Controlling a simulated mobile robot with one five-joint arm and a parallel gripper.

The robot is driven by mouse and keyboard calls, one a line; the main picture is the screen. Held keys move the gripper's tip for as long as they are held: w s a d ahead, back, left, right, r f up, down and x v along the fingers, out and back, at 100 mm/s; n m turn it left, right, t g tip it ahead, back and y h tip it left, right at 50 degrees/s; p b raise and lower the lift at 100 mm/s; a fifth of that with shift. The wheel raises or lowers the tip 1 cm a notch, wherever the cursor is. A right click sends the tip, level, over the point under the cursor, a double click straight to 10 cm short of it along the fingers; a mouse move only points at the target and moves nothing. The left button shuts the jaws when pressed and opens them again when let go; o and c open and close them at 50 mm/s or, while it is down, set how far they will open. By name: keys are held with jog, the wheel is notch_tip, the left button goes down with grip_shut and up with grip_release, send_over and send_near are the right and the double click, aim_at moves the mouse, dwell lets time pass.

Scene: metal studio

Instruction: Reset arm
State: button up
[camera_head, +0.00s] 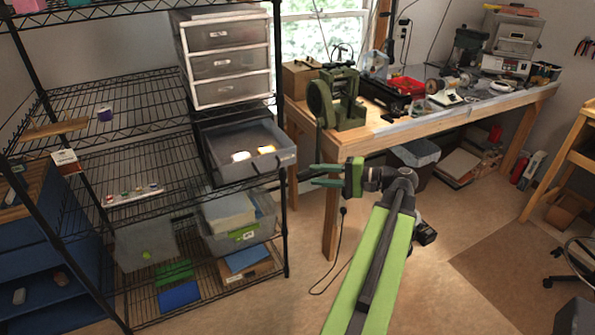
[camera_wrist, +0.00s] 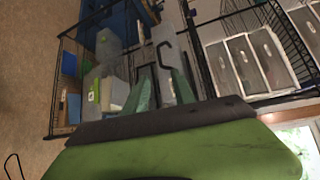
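My green arm reaches forward from the bottom of the head view. My gripper (camera_head: 315,175) points left toward the wire shelf (camera_head: 287,215), in the free space just beside its right post.
A wooden workbench (camera_head: 385,137) with tools runs along the back right. The floor (camera_head: 455,225) right of my arm is mostly clear.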

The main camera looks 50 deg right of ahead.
jog(key=v, duration=0.2)
jog(key=shift+s+d, duration=0.15)
jog(key=shift+s, duration=0.2)
